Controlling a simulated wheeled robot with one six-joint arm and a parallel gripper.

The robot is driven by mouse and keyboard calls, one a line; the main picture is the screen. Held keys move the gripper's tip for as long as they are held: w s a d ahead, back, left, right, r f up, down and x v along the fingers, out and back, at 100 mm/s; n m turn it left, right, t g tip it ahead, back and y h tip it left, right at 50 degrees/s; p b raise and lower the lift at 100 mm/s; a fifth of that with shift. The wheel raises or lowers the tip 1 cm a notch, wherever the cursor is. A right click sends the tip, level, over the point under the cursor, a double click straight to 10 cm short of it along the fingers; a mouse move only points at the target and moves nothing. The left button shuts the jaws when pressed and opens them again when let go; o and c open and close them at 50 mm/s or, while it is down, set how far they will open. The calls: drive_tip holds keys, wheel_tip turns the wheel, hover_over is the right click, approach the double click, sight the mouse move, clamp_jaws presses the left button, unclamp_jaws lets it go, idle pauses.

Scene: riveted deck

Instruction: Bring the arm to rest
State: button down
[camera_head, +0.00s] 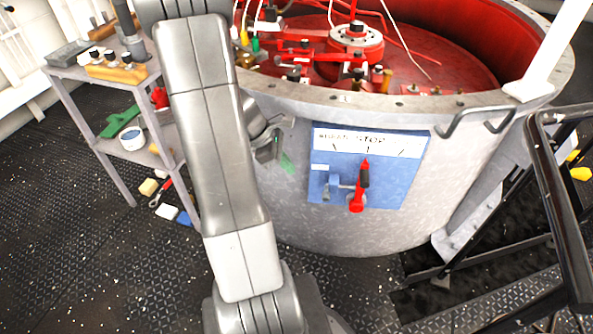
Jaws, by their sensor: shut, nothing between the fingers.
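My arm (222,140) rises from the bottom of the head view to the top left and folds back behind its own upper link. My gripper (270,147) shows partly from behind that link, in front of the grey drum's wall. It is shut and holds nothing. Part of it is hidden by the link. A small green patch (287,163) shows just beside it; I cannot tell whether gripper and wall touch.
The large round drum (285,215) with a red interior carries a blue panel (400,170) with a red-handled lever (359,188). A shelf cart (115,150) with tools stands left. Black railings (560,200) and steps are at right. Small items lie on the deck by the cart.

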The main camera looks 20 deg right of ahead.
drive_tip(key=shift+a+r, duration=0.25)
drive_tip(key=shift+r, duration=0.1)
drive_tip(key=b+x, duration=0.4)
drive_tip(key=x, duration=0.8)
drive_tip(key=shift+d+b, duration=0.3)
drive_tip(key=shift+w, duration=0.1)
drive_tip(key=shift+d, duration=0.1)
